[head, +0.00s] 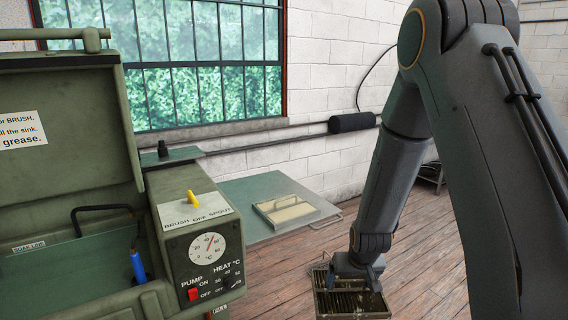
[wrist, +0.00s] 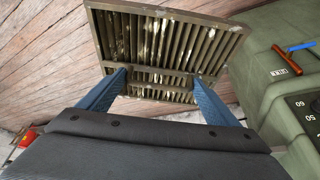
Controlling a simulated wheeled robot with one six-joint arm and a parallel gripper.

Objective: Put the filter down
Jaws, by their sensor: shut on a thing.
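The filter (wrist: 165,50) is a metal baffle panel with slats and pale greasy smears. In the wrist view it spans the space beyond my gripper (wrist: 160,85), whose two blue fingers are shut on its near side. In the head view the filter (head: 352,303) hangs from my gripper (head: 356,272) at the bottom right, in front of the wooden floor.
A green parts washer (head: 190,245) with a raised lid and control panel stands at left. Beside it is a green table (head: 235,193) with a framed pale panel (head: 284,209) on it; its left part is bare. A red object (wrist: 28,137) is on the floor.

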